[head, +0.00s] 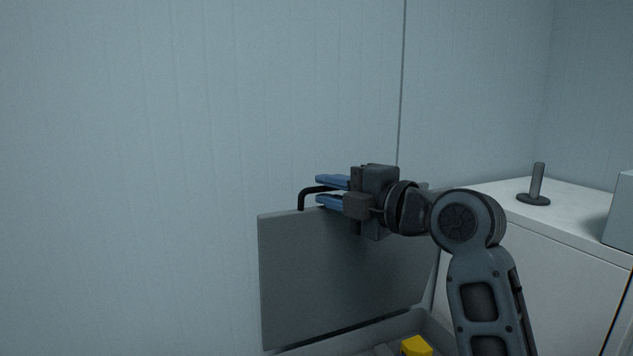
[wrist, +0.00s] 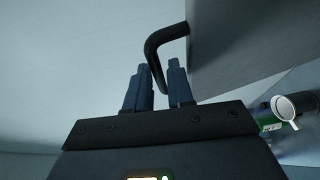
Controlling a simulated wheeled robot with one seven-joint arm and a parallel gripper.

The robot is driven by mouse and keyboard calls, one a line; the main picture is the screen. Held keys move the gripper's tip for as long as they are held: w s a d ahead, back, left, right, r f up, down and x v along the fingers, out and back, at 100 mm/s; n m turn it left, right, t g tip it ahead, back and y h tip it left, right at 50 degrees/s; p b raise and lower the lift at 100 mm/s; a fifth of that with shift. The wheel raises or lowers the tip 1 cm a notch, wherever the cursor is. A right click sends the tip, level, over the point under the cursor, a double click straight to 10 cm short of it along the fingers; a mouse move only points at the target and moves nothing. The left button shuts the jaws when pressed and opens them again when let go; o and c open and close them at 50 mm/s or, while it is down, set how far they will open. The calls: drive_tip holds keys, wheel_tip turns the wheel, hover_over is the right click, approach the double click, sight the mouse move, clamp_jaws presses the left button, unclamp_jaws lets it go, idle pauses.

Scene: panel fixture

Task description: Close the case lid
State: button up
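The case lid (head: 330,280) is a flat grey panel standing nearly upright in the head view, and part of it shows at the upper right of the wrist view (wrist: 245,40). A black bent handle (head: 303,200) rises from its top edge. My gripper (head: 320,191) has its blue fingers above and below the handle's bar. In the wrist view the handle (wrist: 160,42) runs between the separated fingertips (wrist: 160,66), with a gap visible, so the fingers look open around it. The case body (head: 430,326) shows only in part at the bottom, partly hidden by my arm.
A yellow object (head: 416,346) lies in the case. A white cabinet (head: 560,240) at the right carries a grey post on a round base (head: 537,185) and a pale box (head: 621,212). The wrist view shows a white round object (wrist: 284,107) and a green one (wrist: 268,124). A wall stands behind.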

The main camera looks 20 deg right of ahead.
drive_tip(key=shift+p+x, duration=0.3)
drive_tip(key=shift+x, duration=1.25)
clamp_jaws()
